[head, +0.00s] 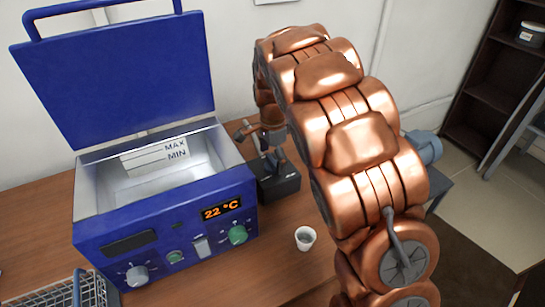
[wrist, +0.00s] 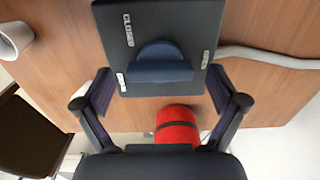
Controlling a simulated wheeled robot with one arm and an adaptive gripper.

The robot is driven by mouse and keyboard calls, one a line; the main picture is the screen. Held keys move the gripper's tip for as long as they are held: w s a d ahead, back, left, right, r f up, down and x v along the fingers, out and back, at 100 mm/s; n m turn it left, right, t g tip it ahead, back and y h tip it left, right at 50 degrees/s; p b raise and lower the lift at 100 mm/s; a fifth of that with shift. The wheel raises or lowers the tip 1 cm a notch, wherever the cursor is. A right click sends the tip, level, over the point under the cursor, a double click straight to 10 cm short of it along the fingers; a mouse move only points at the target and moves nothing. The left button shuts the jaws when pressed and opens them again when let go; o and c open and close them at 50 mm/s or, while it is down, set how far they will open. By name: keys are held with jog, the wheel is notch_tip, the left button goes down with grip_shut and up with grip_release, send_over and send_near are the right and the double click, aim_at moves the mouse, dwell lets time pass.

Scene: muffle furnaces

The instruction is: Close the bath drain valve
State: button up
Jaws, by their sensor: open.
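The drain valve is a black box (wrist: 130,40) on the wooden table, with a dark blue turning handle (wrist: 160,65) on its face. A label reading CLOSED is at its upper left; two smaller labels, at the right and lower left, are too small to read. The handle's bar lies roughly across the picture. My gripper (wrist: 160,90) is open, its fingers on either side of the handle and apart from it. In the head view the black box (head: 280,186) stands right of the blue bath (head: 165,225), with my gripper (head: 264,140) above it. The bath's lid is raised.
A white cup (head: 305,238) stands in front of the box. A grey hose (wrist: 270,57) runs from the box's side. A wire basket (head: 85,291) is at the lower left; a dark shelf (head: 490,95) at the right.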

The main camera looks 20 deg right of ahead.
jog(key=shift+c, duration=0.4)
jog(key=c, duration=1.1)
jog(key=shift+o, duration=0.2)
